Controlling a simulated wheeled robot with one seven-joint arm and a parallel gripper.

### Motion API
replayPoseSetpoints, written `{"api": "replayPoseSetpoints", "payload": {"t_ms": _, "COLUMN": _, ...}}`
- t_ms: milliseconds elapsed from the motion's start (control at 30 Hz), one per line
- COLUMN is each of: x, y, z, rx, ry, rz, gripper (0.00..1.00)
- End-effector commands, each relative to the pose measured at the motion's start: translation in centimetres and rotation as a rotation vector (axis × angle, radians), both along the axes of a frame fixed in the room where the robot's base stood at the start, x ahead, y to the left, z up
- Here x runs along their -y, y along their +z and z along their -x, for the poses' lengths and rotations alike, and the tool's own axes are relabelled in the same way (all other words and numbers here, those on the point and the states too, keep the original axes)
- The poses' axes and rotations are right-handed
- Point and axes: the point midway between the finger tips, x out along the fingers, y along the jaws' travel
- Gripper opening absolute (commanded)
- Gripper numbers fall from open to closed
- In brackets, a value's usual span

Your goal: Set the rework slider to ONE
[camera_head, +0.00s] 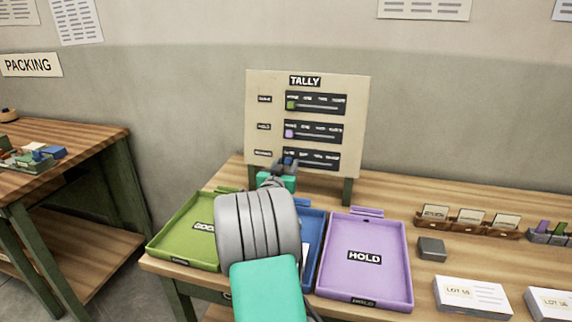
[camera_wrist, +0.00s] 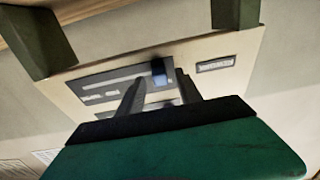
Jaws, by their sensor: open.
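The tally board (camera_head: 354,110) stands upright at the back of the table, with three slider rows. The bottom row, the rework slider (camera_head: 322,162), has a blue knob at its left end, partly hidden by my gripper (camera_head: 288,166) in the head view. In the wrist view the board appears turned over, and the blue knob (camera_wrist: 158,72) shows between the two dark fingertips of my gripper (camera_wrist: 160,82). The fingers are apart, one on each side of the knob. I cannot tell whether either touches it. The row's small label (camera_wrist: 215,65) is too blurred to read.
The green knob (camera_head: 290,105) and purple knob (camera_head: 289,133) sit at the left of the upper rows. A green tray (camera_head: 185,245), a blue tray (camera_head: 311,240) and a purple HOLD tray (camera_head: 365,275) lie below the board. My arm covers part of them.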

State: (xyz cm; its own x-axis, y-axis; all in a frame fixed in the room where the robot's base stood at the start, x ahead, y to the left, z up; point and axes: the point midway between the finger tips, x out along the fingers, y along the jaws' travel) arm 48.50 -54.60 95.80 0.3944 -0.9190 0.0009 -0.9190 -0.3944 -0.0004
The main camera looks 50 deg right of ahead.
Motion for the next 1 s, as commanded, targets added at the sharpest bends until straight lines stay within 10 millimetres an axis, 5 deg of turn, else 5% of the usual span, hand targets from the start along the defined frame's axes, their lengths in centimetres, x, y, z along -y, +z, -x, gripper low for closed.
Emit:
{"api": "replayPoseSetpoints", "payload": {"t_ms": 267, "x": 0.30, "y": -0.04, "z": -0.18, "rx": 0.000, "ry": 0.001, "rz": -0.001, "gripper": 0.42}}
{"api": "replayPoseSetpoints", "payload": {"t_ms": 767, "x": 0.27, "y": -0.05, "z": -0.17, "rx": 0.000, "ry": 0.001, "rz": -0.001, "gripper": 0.01}}
{"api": "replayPoseSetpoints", "payload": {"t_ms": 1000, "x": 0.27, "y": -0.05, "z": -0.17, "rx": 0.000, "ry": 0.001, "rz": -0.001, "gripper": 0.00}}
